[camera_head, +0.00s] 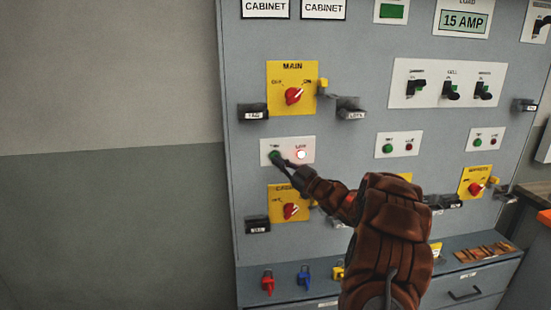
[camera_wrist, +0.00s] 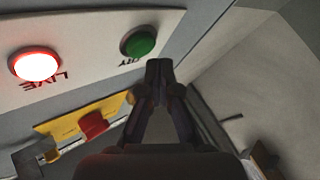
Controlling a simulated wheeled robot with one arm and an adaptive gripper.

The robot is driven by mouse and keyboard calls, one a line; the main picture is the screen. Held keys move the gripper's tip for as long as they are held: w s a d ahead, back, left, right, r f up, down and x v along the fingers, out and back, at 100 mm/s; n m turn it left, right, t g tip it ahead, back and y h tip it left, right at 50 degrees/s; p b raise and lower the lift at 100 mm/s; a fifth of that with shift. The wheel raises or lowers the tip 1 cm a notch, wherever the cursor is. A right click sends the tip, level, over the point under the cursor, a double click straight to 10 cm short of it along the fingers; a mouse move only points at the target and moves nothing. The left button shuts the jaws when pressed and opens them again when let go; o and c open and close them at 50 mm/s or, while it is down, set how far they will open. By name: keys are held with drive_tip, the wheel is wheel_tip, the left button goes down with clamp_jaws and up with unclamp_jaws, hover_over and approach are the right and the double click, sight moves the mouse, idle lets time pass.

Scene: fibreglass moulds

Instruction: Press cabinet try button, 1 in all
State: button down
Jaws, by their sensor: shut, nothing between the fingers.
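The green try button (camera_head: 274,154) sits on a small white plate (camera_head: 289,144) at the left of the grey cabinet panel. The lamp marked LIVE (camera_head: 301,154) on the same plate glows white with a red rim. In the wrist view the green button (camera_wrist: 138,42) and the lit lamp (camera_wrist: 36,64) both show. My gripper (camera_head: 283,161) is shut and empty, its tips close by the green button. In the wrist view my gripper's fingertips (camera_wrist: 159,66) appear just beside the button; I cannot tell if they touch it.
A yellow MAIN switch plate (camera_head: 291,77) is above, and another yellow switch plate (camera_head: 278,203) is below. A similar green and red button plate (camera_head: 399,144) is to the right. Padlocks, one red (camera_head: 267,282) and one blue (camera_head: 304,279), are on the ledge below. Blank wall lies left.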

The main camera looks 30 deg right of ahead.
drive_tip(key=shift+w, duration=0.15)
idle(0.7)
drive_tip(key=shift+w+d, duration=0.1)
drive_tip(key=shift+w, duration=0.15)
drive_tip(key=shift+w+d, duration=0.2)
drive_tip(key=shift+w, duration=0.15)
idle(0.8)
drive_tip(key=shift+s, duration=0.1)
idle(0.3)
drive_tip(key=shift+s+a+b, duration=0.35)
drive_tip(key=shift+s+b, duration=0.3)
drive_tip(key=shift+b, duration=0.05)
drive_tip(key=shift+s, duration=0.1)
drive_tip(key=s+b, duration=0.1)
drive_tip(key=s+a+b, duration=0.1)
drive_tip(key=s, duration=0.1)
drive_tip(key=s+a+b, duration=0.1)
drive_tip(key=shift+s, duration=0.2)
